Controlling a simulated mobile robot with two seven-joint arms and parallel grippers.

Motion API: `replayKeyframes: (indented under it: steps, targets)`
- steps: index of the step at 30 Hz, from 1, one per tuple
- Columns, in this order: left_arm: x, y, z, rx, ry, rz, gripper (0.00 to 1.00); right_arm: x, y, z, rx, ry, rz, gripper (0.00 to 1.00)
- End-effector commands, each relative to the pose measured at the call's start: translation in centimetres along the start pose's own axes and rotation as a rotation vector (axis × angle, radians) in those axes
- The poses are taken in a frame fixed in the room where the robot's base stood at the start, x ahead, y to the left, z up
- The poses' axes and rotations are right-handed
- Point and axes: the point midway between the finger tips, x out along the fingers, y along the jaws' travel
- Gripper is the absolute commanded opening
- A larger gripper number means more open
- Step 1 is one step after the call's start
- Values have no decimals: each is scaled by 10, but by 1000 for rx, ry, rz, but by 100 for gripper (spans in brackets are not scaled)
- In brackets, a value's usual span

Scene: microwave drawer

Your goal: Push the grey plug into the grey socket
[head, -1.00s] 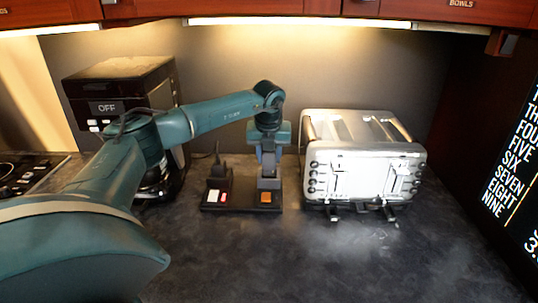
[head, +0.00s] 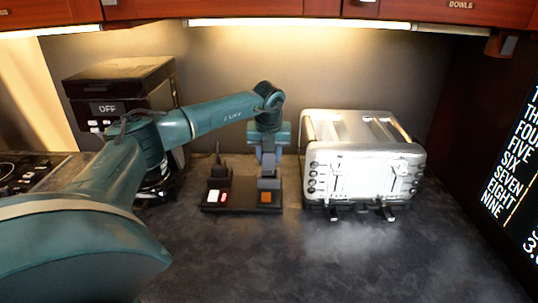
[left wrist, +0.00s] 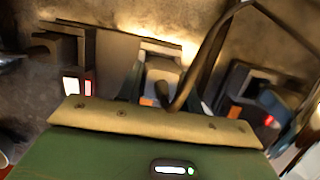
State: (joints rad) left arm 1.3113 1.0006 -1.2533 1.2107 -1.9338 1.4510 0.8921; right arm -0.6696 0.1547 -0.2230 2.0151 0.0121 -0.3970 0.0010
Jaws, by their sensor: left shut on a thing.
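My left gripper (head: 268,158) points down over the right end of a black socket strip (head: 240,208). It is shut on the grey plug, which shows in the left wrist view (left wrist: 162,74) with its dark cable rising from it. The grey socket (head: 268,184) is at the right of the strip, directly below my fingers, behind an orange switch (head: 265,197). The fingers hide where plug and socket meet, so I cannot tell how deep the plug sits. My right gripper is not in view.
A black plug (head: 219,170) with a cord stands at the strip's left end, behind a white and red switch (head: 218,197). A silver toaster (head: 365,165) stands close on the right, a black coffee machine (head: 120,95) on the left. The front counter (head: 300,265) is clear.

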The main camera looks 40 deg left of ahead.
Motion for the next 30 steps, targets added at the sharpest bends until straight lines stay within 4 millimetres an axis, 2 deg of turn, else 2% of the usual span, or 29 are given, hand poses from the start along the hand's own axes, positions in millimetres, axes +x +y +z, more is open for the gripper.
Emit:
replayKeyframes:
  steps: [15,30]
  targets:
    - [10,0,-2,0,-1,-1,13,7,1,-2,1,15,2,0]
    - [22,0,-6,0,0,0,13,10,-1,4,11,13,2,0]
